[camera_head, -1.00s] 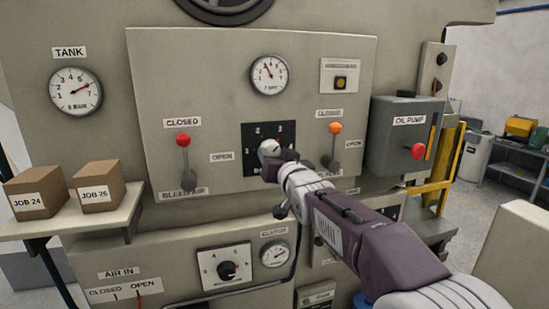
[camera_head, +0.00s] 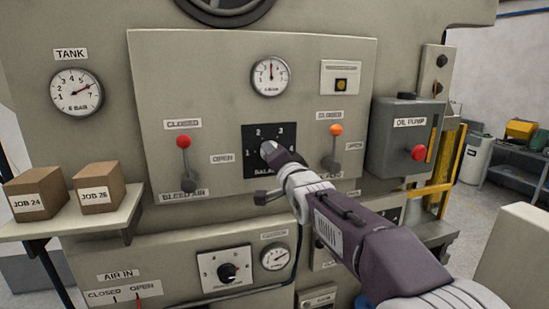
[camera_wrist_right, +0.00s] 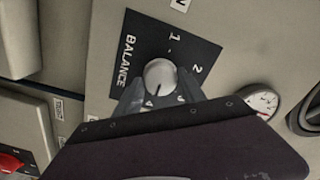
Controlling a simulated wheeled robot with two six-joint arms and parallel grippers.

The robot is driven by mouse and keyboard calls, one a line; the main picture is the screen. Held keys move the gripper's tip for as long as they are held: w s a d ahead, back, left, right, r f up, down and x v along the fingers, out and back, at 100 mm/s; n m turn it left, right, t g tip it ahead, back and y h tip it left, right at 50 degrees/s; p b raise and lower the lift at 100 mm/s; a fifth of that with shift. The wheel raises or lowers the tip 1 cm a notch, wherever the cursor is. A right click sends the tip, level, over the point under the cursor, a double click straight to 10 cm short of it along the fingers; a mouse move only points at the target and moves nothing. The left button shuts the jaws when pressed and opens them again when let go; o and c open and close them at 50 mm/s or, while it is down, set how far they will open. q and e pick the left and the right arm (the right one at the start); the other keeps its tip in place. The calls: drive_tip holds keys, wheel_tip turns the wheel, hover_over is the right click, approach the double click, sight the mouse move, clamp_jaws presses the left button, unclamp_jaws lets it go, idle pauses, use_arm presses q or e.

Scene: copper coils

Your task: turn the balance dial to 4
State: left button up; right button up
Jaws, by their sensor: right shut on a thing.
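The balance dial is a dark square plate (camera_head: 250,139) with a round light knob (camera_wrist_right: 160,75), set low in the middle of the machine's raised panel. In the right wrist view its marks 1, 2 and 4 are readable, with BALANCE at one side. A dark line on the knob points down in that view, close to the 4. My right gripper (camera_wrist_right: 160,88) has a finger on each side of the knob and is shut on it. In the head view my right gripper (camera_head: 272,152) hides part of the dial. My left gripper is not in view.
Red-topped (camera_head: 184,142) and orange-topped (camera_head: 336,130) levers flank the dial. A gauge (camera_head: 271,76) sits above it, its needle nearly straight up. The oil pump box (camera_head: 385,137) is at right. Two job boxes (camera_head: 99,186) stand on a shelf at left.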

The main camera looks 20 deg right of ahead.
drive_tip(key=shift+m, duration=0.4)
drive_tip(key=o, duration=1.1)
drive_tip(key=shift+o, duration=1.3)
drive_tip(key=shift+w, duration=0.1)
drive_tip(key=s+b, duration=0.2)
drive_tip(key=s, duration=0.7)
drive_tip(key=shift+d+f, duration=0.1)
